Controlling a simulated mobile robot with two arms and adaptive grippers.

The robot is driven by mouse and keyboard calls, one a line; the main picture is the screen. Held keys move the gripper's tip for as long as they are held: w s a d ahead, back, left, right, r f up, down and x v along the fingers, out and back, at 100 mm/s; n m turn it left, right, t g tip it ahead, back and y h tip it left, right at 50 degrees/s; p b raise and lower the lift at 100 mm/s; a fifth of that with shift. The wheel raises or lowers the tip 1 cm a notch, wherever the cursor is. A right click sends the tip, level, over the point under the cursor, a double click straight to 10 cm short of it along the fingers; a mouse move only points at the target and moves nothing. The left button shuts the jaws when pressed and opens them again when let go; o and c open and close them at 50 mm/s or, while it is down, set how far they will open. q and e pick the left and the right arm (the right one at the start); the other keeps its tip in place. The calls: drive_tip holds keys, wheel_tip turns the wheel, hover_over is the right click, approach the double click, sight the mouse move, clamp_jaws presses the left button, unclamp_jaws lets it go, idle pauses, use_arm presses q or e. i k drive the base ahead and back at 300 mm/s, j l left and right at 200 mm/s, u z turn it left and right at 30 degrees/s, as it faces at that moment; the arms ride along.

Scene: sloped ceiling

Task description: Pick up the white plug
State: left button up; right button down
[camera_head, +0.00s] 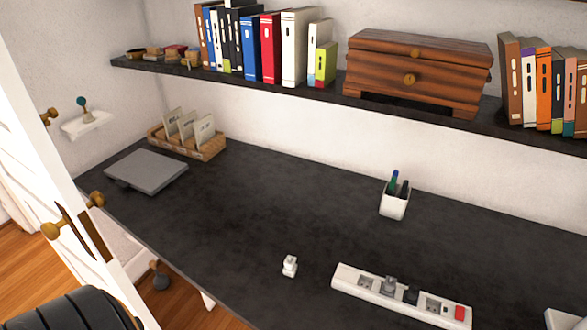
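A small white plug (290,266) stands on the dark desk (250,215), left of a white power strip (352,281). The plug and the strip are apart, with bare desk between them. The strip has a grey plug (388,286) and a black plug (411,294) in it and a red switch (460,313) at its right end. Neither of my grippers shows in the head view.
A white pen cup (394,204) stands behind the strip. A closed grey laptop (147,170) and a wicker organizer (205,150) are at the back left. A dark shelf (300,92) with books and a wooden chest (418,70) hangs above. The desk's middle is clear.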

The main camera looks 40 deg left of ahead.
sight(290, 269)
drive_tip(key=u, duration=1.15)
drive_tip(key=z, duration=1)
drive_tip(key=u, duration=1)
drive_tip(key=j+z, duration=0.15)
drive_tip(key=j, duration=0.2)
drive_tip(key=i, duration=0.05)
